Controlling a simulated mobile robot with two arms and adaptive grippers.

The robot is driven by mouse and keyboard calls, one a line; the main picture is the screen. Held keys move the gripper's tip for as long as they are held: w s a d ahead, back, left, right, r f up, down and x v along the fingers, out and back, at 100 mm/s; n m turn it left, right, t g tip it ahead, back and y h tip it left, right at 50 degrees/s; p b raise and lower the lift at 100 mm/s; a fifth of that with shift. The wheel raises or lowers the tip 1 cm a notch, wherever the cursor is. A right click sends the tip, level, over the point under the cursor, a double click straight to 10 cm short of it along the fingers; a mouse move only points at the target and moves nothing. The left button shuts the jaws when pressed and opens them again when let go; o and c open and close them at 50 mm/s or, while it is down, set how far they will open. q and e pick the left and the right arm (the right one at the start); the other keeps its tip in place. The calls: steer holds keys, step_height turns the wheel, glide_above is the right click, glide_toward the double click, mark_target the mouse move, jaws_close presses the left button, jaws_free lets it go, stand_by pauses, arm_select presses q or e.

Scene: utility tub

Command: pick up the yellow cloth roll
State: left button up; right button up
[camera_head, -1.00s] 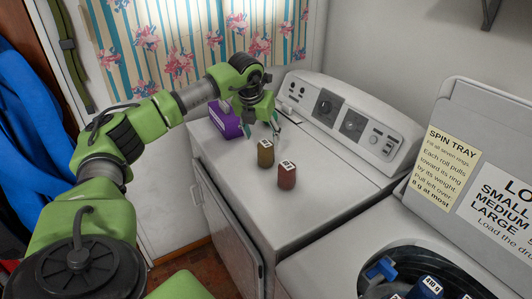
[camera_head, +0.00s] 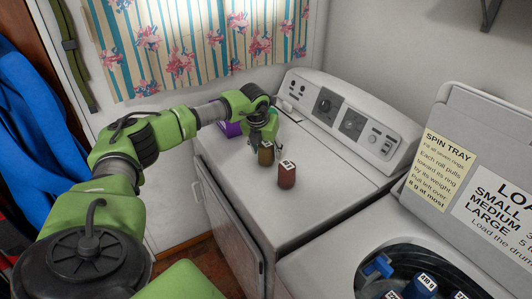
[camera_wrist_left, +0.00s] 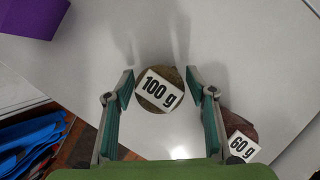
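The yellow cloth roll (camera_head: 266,157) is olive-yellow and stands upright on the white machine's top. In the left wrist view the yellow roll (camera_wrist_left: 158,90) carries a white "100 g" label on its upper end. My left gripper (camera_head: 264,142) is directly over it and partly hides it in the head view. In the left wrist view the fingers of my left gripper (camera_wrist_left: 159,74) are spread, one on each side of the roll, with gaps showing. I cannot tell how far below the fingertips the roll is. My right gripper is in neither view.
A red roll (camera_head: 286,175) stands close by at the front right; its "60 g" label shows in the wrist view (camera_wrist_left: 241,146). A purple box (camera_head: 231,129) lies behind to the left. A drum opening (camera_head: 381,266) holding blue rolls is at lower right.

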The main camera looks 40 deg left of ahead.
arm_select(q)
steer(key=c, duration=0.8)
steer(key=shift+r, duration=0.15)
